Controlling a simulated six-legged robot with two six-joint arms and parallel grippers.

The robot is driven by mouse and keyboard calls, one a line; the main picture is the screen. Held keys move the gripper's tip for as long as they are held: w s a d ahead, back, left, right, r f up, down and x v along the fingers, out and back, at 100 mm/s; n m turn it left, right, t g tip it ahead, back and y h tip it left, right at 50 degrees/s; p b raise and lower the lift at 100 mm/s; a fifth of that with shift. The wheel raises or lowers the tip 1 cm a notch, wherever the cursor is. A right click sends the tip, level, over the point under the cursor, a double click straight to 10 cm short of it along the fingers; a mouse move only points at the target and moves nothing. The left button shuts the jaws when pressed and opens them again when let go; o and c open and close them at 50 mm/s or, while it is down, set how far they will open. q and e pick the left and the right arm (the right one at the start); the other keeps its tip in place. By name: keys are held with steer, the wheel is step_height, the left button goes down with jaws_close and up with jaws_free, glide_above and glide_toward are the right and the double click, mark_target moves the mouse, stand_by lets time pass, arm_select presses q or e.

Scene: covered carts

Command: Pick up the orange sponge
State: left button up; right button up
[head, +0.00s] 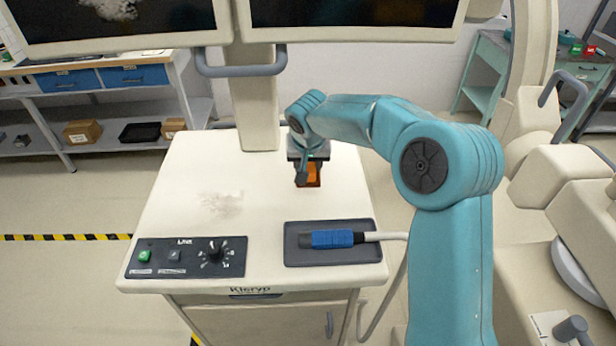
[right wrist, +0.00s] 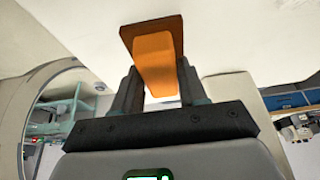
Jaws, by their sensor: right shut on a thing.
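The orange sponge (head: 312,172) is at the back right of the white cart top (head: 185,215). It is an orange block with a darker brown layer. My right gripper (head: 309,180) is shut on it and partly hides it in the head view. In the right wrist view the sponge (right wrist: 157,62) sits between the two dark fingers of the gripper (right wrist: 158,90). I cannot tell whether the sponge touches the cart top. My left gripper is not in view.
A dark tray (head: 300,257) with a blue-handled probe (head: 333,239) lies at the cart's front right. A control panel (head: 186,257) is at the front left. A greyish smudge (head: 222,203) marks the cart top. Monitors (head: 355,14) stand above the back.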

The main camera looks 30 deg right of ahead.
mark_target(308, 165)
step_height(308, 165, up, 14)
steer(key=shift+r, duration=0.15)
steer(key=o, duration=0.5)
steer(key=c, duration=0.4)
